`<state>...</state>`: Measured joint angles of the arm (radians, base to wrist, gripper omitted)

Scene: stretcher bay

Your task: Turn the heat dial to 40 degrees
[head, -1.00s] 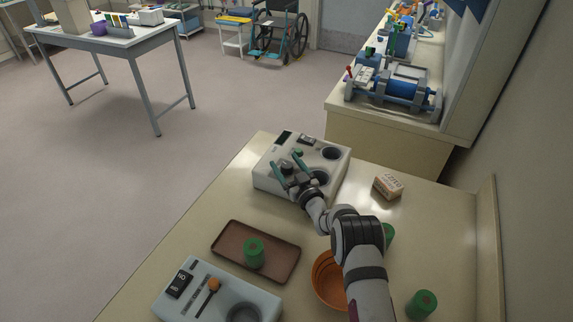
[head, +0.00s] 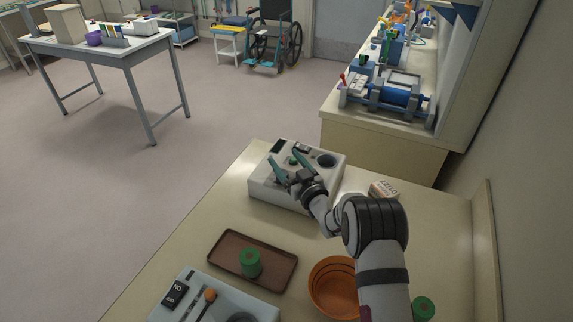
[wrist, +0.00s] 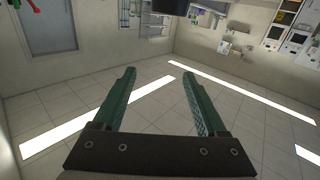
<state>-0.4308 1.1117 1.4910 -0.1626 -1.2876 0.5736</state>
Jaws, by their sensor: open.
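The pale control unit (head: 262,188) stands at the far end of the counter in the head view. It has a dark display, a switch and round dark wells on top. A small round knob (head: 293,160), perhaps the heat dial, shows on its top face; its setting is too small to read. My gripper (head: 285,156) is over the unit with its two green fingers spread, and hides part of the top. I cannot tell whether it touches the unit. In the wrist view the fingers (wrist: 158,74) are apart with nothing between them, and neither unit nor dial shows.
A second grey unit (head: 255,299) with an orange-knobbed lever stands at the near left. A brown tray (head: 225,271) holds a green cylinder (head: 250,263). An orange bowl (head: 330,290), another green cylinder (head: 424,308) and a small box (head: 384,190) stand to the right.

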